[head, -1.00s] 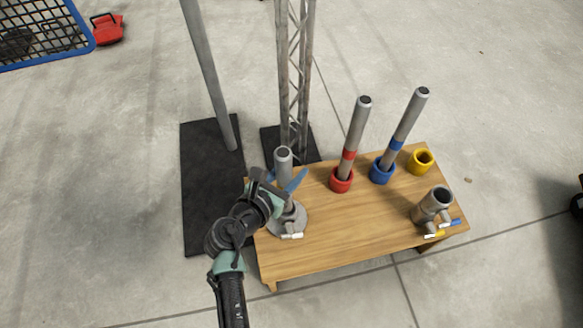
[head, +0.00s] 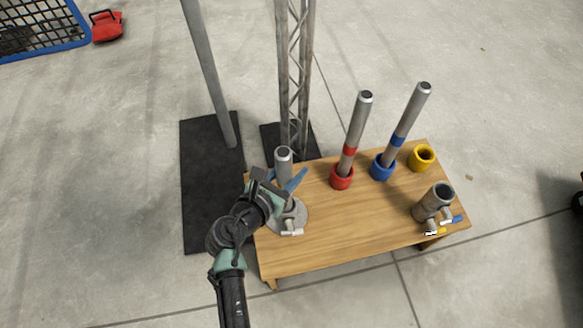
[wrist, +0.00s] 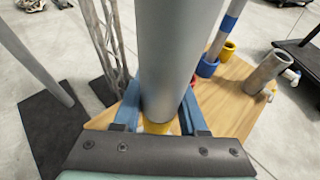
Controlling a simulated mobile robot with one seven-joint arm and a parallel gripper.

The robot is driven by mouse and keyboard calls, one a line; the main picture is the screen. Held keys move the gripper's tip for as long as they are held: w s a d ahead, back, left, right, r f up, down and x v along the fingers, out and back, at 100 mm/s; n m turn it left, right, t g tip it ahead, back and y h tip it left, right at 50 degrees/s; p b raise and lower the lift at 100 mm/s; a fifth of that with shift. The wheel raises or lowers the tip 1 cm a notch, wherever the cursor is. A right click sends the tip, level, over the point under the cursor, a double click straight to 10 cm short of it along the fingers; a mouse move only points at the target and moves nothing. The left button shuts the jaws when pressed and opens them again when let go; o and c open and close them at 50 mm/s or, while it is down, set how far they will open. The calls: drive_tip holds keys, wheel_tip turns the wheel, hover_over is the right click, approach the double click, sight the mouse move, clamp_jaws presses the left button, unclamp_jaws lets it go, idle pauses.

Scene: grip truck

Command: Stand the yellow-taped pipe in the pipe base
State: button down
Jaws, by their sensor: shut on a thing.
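The yellow-taped pipe (head: 284,162) is grey and stands upright at the table's left end. The pipe base (head: 291,217) is a round grey flange with a clamp handle, directly under the pipe. The pipe's lower end is hidden, so I cannot tell how deep it sits in the base.
A red-taped pipe (head: 357,130) and a blue-taped pipe (head: 411,120) lean in red and blue cups. An empty yellow cup (head: 421,158) and a grey coupler (head: 434,203) are at the right of the wooden table (head: 350,230). A truss (head: 296,75) and a pole (head: 210,80) stand behind.

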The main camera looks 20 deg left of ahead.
drive_tip(key=shift+f, duration=0.1)
drive_tip(key=shift+f+b, duration=1.8)
drive_tip(key=shift+f, duration=1)
drive_tip(key=shift+c, duration=1.8)
unclamp_jaws()
drive_tip(key=p+v, duration=0.5)
drive_tip(key=v, duration=0.8)
